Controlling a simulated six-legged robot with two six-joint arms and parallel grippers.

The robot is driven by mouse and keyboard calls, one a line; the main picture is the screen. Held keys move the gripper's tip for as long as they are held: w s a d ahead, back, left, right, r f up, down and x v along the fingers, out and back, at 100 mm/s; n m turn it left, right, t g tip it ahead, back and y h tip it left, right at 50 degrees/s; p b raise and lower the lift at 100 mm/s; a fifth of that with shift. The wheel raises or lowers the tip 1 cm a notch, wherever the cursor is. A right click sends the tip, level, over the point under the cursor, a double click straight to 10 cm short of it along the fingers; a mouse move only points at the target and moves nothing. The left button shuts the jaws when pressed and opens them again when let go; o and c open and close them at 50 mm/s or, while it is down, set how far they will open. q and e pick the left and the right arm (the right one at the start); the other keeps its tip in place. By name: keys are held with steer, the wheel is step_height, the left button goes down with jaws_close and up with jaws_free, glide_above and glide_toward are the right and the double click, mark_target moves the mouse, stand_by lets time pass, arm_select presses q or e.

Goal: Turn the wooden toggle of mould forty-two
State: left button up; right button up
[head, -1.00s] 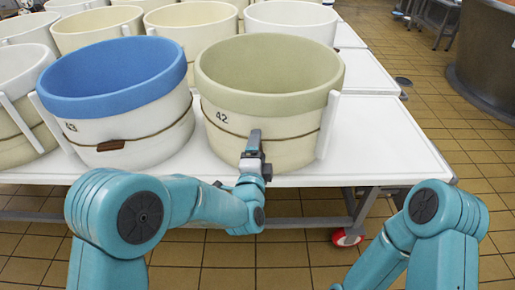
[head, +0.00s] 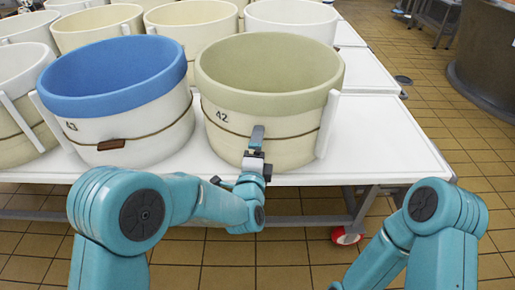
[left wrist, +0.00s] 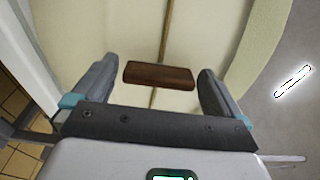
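Mould forty-two (head: 230,140) is a cream tub with a green rim and a cord around it, marked "42". Its wooden toggle (left wrist: 158,75) is a small brown bar on the cord, lying across it in the left wrist view. In the head view my gripper hides the toggle. My left gripper (left wrist: 158,82) is open, with one finger on each side of the toggle and a gap at both ends. It also shows in the head view (head: 257,130), in front of the mould's wall. My right gripper is out of view.
A blue-rimmed mould (head: 130,125) with its own brown toggle (head: 111,145) stands close on the left. More moulds stand behind. The white table (head: 390,150) is bare to the right. A copper vat (head: 488,60) stands at the far right.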

arm_select(q)
steer(key=s+a+p, duration=0.1)
steer(key=s+a, duration=0.1)
steer(key=s, duration=1.4)
steer(key=shift+s+a, duration=0.15)
steer(key=shift+a, duration=0.1)
steer(key=w+a+f+n+g+y, duration=0.2)
steer(key=a+f+n+g+y, duration=0.25)
steer(key=a+f, duration=0.95)
steer(key=s+f+n+g+h, duration=0.3)
steer(key=s+f+n+g, duration=0.55)
steer(key=f, duration=0.55)
steer(key=s+d+f+n+g+h, duration=0.2)
steer(key=s+d+n+g+h, duration=0.15)
steer(key=s+n, duration=0.65)
step_height(320, 180, up, 26)
steer(key=m+p, duration=0.1)
steer(key=p, duration=2.5)
steer(key=shift+s+d+g+y, duration=0.25)
steer(key=shift+d+g+y, duration=0.1)
steer(key=shift+g, duration=0.1)
